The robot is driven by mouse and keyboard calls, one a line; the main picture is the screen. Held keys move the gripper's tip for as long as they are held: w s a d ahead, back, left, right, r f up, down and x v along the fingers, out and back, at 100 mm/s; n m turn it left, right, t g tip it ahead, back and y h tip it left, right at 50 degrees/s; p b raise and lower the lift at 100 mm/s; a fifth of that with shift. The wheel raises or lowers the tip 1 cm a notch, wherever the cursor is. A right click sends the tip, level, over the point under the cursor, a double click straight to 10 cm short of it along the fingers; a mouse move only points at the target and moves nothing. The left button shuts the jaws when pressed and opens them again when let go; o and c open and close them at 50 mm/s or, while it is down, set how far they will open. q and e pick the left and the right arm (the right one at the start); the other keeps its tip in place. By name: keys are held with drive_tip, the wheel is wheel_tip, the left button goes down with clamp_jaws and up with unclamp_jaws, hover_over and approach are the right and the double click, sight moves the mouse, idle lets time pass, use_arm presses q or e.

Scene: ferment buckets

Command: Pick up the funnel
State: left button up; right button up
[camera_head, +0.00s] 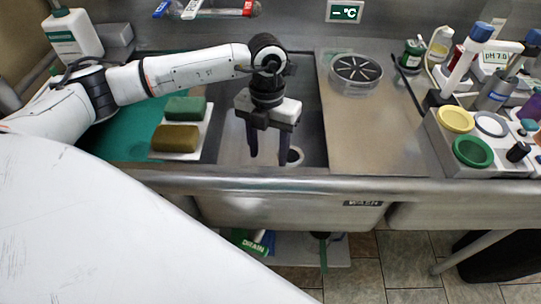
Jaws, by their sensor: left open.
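My left gripper (268,158) hangs over the sink basin (230,145) with its two dark fingers pointing down and apart. It is open, and nothing shows between the fingers. A small pale round thing with a dark middle (296,155) shows low in the basin, just right of the right finger and partly hidden by it. It may be the funnel or the drain; I cannot tell which. No other clear funnel shape shows. My right gripper is not in view.
A white tray with a green sponge (185,108) and a brown sponge (175,138) lies left of the basin. A grey rack (450,148) with colored lids and bottles stands right.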

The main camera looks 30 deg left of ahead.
use_arm(q)
drive_tip(key=shift+g, duration=0.3)
drive_tip(key=f, duration=0.1)
drive_tip(key=s+f, duration=0.1)
drive_tip(key=f, duration=0.2)
drive_tip(key=shift+s+d+f, duration=0.1)
drive_tip(key=shift+s+f, duration=0.3)
drive_tip(key=shift+s+f+p, duration=0.15)
drive_tip(key=shift+f+p, duration=0.35)
drive_tip(key=shift+f, duration=2.5)
drive_tip(key=c, duration=1.1)
drive_tip(key=shift+s, duration=0.1)
